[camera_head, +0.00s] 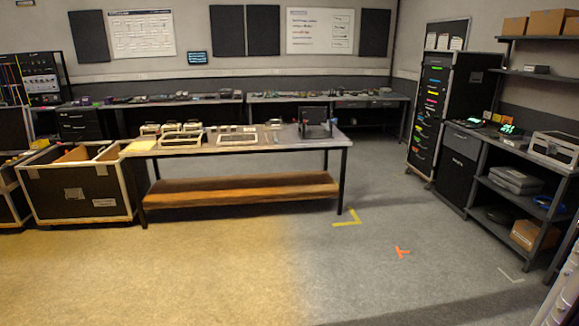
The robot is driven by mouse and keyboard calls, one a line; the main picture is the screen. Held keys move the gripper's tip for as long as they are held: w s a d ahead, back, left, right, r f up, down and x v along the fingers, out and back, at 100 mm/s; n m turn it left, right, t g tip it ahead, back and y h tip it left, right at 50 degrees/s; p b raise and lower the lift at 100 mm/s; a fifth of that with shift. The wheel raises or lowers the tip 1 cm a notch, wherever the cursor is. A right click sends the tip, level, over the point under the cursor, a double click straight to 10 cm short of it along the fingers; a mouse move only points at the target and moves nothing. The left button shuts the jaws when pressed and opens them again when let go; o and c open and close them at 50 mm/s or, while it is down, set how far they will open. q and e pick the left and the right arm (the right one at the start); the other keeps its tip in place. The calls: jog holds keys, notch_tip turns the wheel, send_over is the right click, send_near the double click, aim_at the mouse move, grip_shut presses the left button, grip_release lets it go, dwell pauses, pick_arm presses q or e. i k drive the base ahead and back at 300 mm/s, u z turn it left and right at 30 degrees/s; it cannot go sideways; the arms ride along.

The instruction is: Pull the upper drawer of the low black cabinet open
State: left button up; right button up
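Two low dark cabinets show, and I cannot tell for certain which one the task means. One black cabinet (458,174) stands at the right, at the end of the shelf bench. Its grey upper front (464,143) looks closed. The other black cabinet (81,126) is at the back left under the rear bench, with drawer fronts that look closed; its lower part is partly hidden by the flight case. Both are well across the room. Neither of my grippers is in view.
A worktable (235,144) with a lower wooden shelf stands mid-room. An open flight case (77,194) is left of it. A tall black rack (440,112) stands behind the right cabinet. A shelf bench (517,192) lines the right. The floor (300,270) in front is clear, with tape marks.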

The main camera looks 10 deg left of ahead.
aim_at(90, 115)
jog(key=i, duration=5.15)
jog(key=z, duration=0.9)
jog(key=i, duration=3.65)
jog(key=u, duration=1.85)
jog(key=i, duration=2.85)
